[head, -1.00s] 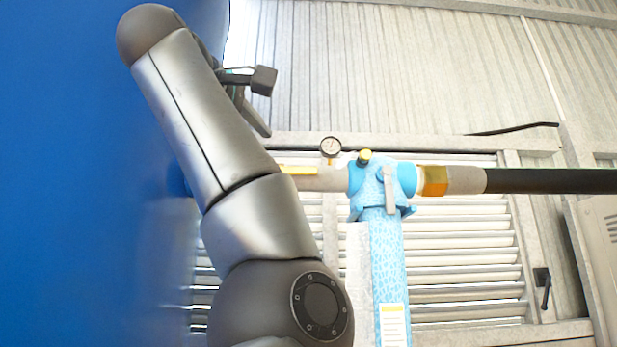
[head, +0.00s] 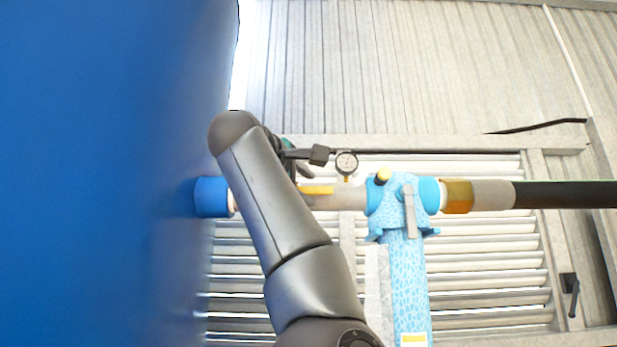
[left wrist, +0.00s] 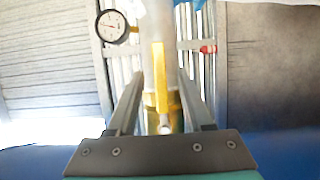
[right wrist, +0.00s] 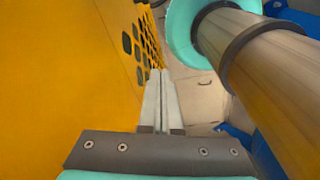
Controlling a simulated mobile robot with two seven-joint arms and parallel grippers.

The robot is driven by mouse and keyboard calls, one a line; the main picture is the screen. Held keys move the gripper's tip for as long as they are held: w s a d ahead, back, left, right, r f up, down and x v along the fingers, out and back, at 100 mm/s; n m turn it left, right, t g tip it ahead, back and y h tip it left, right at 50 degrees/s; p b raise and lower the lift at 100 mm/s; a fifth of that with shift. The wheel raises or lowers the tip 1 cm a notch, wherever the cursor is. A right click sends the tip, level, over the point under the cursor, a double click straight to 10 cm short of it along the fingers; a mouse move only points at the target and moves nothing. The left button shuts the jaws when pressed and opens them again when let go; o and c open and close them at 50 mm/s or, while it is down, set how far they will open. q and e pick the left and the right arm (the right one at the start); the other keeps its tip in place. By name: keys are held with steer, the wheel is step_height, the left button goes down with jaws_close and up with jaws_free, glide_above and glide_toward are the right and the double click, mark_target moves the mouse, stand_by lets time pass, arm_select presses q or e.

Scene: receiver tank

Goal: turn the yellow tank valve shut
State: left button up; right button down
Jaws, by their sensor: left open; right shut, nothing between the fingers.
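The yellow tank valve handle (head: 316,190) lies along the grey horizontal pipe, left of the blue patterned fitting in the head view. My left arm hides part of the pipe beside it. In the left wrist view the yellow handle (left wrist: 159,75) runs lengthwise between the two fingers of my left gripper (left wrist: 160,82). Those fingers are open, with a visible gap on each side of the handle; I cannot tell if the fingertips reach its depth. My right gripper (right wrist: 160,76) is shut and empty, near a yellow perforated panel (right wrist: 70,70).
A pressure gauge (head: 346,163) stands on the pipe close to the left gripper. The large blue tank (head: 100,180) fills the left side. The blue patterned fitting (head: 405,270) and a black hose (head: 565,195) are to the right. In the right wrist view a cylinder (right wrist: 270,75) is close by.

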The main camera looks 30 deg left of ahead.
arm_select(q)
steer(key=shift+w+a, duration=0.15)
steer(key=shift+w, duration=0.55)
steer(key=shift+c, duration=0.3)
jaws_close()
stand_by(0.7)
